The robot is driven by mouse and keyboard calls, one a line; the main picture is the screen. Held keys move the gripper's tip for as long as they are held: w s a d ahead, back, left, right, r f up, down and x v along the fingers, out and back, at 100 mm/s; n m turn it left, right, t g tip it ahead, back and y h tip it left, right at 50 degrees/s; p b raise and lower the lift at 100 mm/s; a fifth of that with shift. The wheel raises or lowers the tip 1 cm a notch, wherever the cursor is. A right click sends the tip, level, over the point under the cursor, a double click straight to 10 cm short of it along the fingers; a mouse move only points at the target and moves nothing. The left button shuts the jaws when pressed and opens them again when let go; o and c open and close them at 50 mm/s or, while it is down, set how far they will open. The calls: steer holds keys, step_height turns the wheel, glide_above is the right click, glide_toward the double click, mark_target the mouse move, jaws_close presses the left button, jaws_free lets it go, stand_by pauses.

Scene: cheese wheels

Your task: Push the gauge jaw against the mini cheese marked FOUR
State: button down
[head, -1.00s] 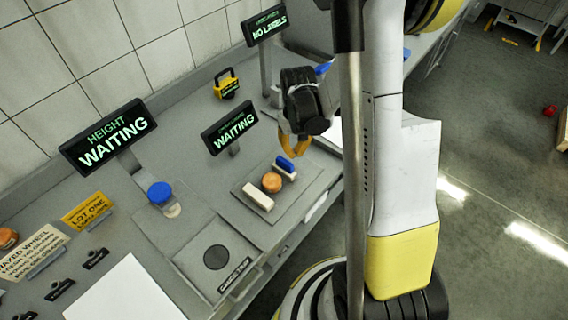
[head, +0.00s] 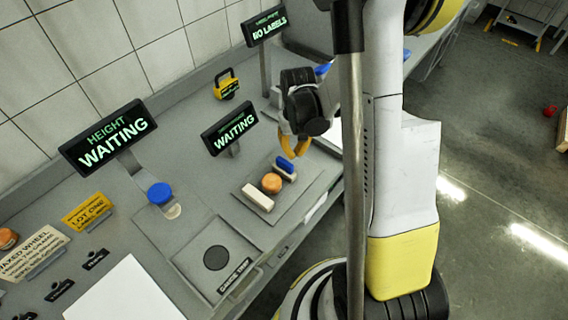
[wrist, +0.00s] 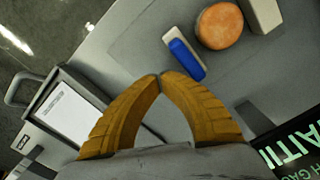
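The mini cheese (head: 271,183) is a small orange disc lying on the gauge plate between two pale jaws. No marking is readable on it; it also shows in the wrist view (wrist: 220,25). The gauge jaw with the blue grip (head: 285,164) stands on the cheese's far right side, close to it; its grip shows in the wrist view (wrist: 185,59). The other pale jaw (head: 258,197) stands close on the opposite side. My gripper (wrist: 160,76) is shut and empty, its yellow tips together beside the blue grip's outer side. Contact with the grip cannot be told.
A display reading WAITING (head: 233,131) stands behind the gauge. A height gauge with a blue knob (head: 160,193) is at left, under another WAITING display (head: 107,137). A white-topped, handled box (wrist: 66,108) lies near my gripper in the wrist view. The gauge plate has bare room around the jaws.

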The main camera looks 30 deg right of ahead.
mark_target(286, 160)
steer(key=shift+a, duration=0.2)
steer(key=shift+s+a+b, duration=0.2)
steer(key=shift+s+a, duration=0.15)
steer(key=shift+a, duration=0.55)
steer(key=shift+s+a+b, duration=0.2)
steer(key=shift+s+a, duration=0.15)
steer(key=shift+a, duration=0.6)
steer(key=shift+b, duration=0.35)
stand_by(1.4)
steer(key=shift+w+d+b, duration=0.1)
steer(key=shift+w+d, duration=0.15)
steer(key=shift+d, duration=0.45)
steer(key=shift+w+d+b, duration=0.1)
steer(key=shift+w+d, duration=0.1)
steer(key=shift+d, duration=0.45)
steer(key=shift+w+d+b, duration=0.1)
steer(key=shift+w+d, duration=0.15)
steer(key=shift+d, duration=0.45)
steer(key=shift+r, duration=0.1)
step_height(286, 160, up, 8)
steer(key=p, duration=0.5)
